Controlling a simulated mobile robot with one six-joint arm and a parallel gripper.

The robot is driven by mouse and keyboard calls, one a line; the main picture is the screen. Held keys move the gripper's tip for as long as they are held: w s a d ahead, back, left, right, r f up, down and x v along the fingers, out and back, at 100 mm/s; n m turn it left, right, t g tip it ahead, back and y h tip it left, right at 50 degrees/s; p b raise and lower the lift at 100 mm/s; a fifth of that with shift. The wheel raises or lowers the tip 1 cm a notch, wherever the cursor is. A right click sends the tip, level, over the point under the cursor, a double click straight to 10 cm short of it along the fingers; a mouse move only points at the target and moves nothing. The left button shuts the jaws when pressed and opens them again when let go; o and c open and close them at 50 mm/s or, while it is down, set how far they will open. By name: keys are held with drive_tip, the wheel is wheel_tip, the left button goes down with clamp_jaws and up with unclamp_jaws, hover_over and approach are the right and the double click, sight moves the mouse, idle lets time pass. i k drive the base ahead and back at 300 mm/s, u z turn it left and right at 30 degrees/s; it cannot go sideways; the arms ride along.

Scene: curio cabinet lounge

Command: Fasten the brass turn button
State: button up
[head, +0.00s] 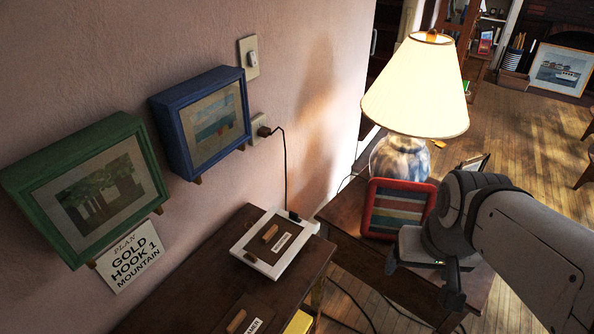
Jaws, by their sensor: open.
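A white-framed box (253,270) with a brown panel lies on the dark wooden cabinet top. Its panel carries a tan wooden grip (270,233) and a small white label (282,243). A small dark brownish piece (249,256) on its near-left rim may be the brass turn button; its material and angle are too small to tell. My gripper (422,284) is open, with its fingers apart and pointing down. It is to the right of the box, well clear of it, in front of the striped red frame. I see nothing between the fingers.
A red frame (375,236) with stripes and a lit lamp (416,90) stand on the side table (345,212), close to my arm. Blue (167,134) and green (40,215) framed pictures jut from the wall. A black cord (286,175) runs down to the white-framed box.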

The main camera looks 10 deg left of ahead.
sight(250, 256)
drive_tip(key=u, duration=0.7)
drive_tip(key=k, duration=1)
drive_tip(key=u, duration=0.35)
drive_tip(key=i, duration=1)
drive_tip(key=u, duration=0.05)
